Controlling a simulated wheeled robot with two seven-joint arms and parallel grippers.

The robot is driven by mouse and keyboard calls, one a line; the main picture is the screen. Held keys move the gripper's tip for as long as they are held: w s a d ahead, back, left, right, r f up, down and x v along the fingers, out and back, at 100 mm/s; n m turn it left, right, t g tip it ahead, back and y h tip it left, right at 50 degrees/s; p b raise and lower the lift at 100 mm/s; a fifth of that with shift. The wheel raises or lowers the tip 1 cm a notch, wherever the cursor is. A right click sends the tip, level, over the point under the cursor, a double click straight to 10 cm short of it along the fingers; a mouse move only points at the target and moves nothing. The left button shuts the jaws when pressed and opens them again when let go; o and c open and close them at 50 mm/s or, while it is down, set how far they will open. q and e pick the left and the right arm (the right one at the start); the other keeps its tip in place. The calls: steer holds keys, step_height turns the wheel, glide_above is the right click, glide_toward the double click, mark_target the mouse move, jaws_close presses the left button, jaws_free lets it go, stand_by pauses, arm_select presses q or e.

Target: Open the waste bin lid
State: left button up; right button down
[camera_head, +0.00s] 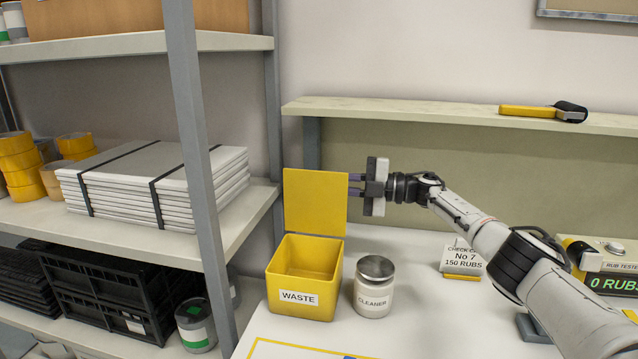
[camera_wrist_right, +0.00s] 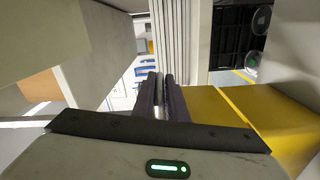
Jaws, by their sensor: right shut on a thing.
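The yellow waste bin (camera_head: 281,273) stands on the white table with a "WASTE" label on its front. Its lid (camera_head: 315,202) stands upright at the back, and the empty-looking inside of the bin shows. My right gripper (camera_head: 354,184) is at the lid's right edge, high up, with its fingers pointing left and shut on the lid. In the right wrist view my fingers (camera_wrist_right: 160,95) are close together, with the yellow lid (camera_wrist_right: 208,104) beside them; the exact contact is partly hidden. My left gripper is not in view.
A cleaner jar (camera_head: 374,287) stands just right of the bin. A check card (camera_head: 462,260) and a rub tester (camera_head: 606,262) are farther right. A grey shelf post (camera_head: 200,170) rises to the left. A ledge (camera_head: 400,110) runs behind, above the table.

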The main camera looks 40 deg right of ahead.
steer(key=c, duration=1.8)
jaws_free()
steer(key=shift+r, duration=0.1)
steer(key=shift+s+d, duration=0.4)
steer(key=shift+s, duration=0.05)
steer(key=b+v, duration=0.1)
steer(key=v, duration=0.8)
steer(key=shift+s+b, duration=0.1)
steer(key=shift+b, duration=0.3)
